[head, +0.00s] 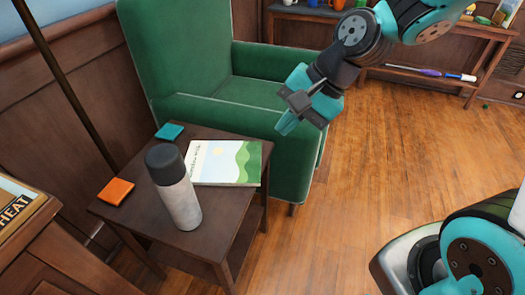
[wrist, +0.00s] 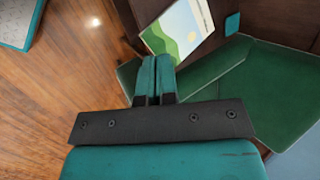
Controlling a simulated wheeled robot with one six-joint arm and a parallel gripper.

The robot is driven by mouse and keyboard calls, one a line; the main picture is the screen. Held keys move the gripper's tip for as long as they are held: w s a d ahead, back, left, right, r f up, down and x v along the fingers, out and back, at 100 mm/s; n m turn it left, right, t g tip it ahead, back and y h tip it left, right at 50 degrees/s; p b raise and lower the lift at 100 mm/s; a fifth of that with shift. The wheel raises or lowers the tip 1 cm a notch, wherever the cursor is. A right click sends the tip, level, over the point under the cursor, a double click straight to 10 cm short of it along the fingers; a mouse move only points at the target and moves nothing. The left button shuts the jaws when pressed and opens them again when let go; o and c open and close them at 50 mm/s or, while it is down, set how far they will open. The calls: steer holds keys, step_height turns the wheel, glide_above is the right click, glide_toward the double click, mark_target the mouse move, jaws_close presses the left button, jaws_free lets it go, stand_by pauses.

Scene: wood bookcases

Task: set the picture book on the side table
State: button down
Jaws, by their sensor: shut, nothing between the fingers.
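The picture book (head: 225,163), with a green hill and pale sky on its cover, lies flat on the dark wood side table (head: 228,207). It also shows in the wrist view (wrist: 182,28), beyond my fingertips. My gripper (head: 285,127) is shut and empty, in the air to the right of the book and in front of the green armchair. In the wrist view its two teal fingers (wrist: 154,62) are together, apart from the book.
On the table stand a grey bottle with a dark cap (head: 174,188), an orange coaster (head: 116,191) and a teal coaster (head: 169,131). A green armchair (head: 200,70) stands behind. A wood cabinet (head: 50,255) is at the left. The floor (head: 370,160) at the right is mostly clear.

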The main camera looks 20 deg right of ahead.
steer(key=w+d+f+m+t+b, duration=0.2)
steer(key=w+d+f+m, duration=0.4)
steer(key=f+m, duration=0.3)
steer(key=w+d+f+m+t+b, duration=0.2)
steer(key=w+d+f+m, duration=0.35)
steer(key=f+m, duration=0.35)
steer(key=shift+m, duration=0.7)
steer(key=b+x, duration=0.1)
steer(key=x, duration=0.5)
steer(key=r+b+x, duration=0.1)
steer(key=x, duration=0.2)
steer(key=shift+w+a+f+b, duration=0.15)
steer(key=shift+w+a+b, duration=0.2)
steer(key=shift+a, duration=0.1)
steer(key=shift+w+a, duration=0.9)
steer(key=shift+w+a+r, duration=0.25)
steer(key=shift+w+a, duration=0.15)
steer(key=shift+w, duration=0.1)
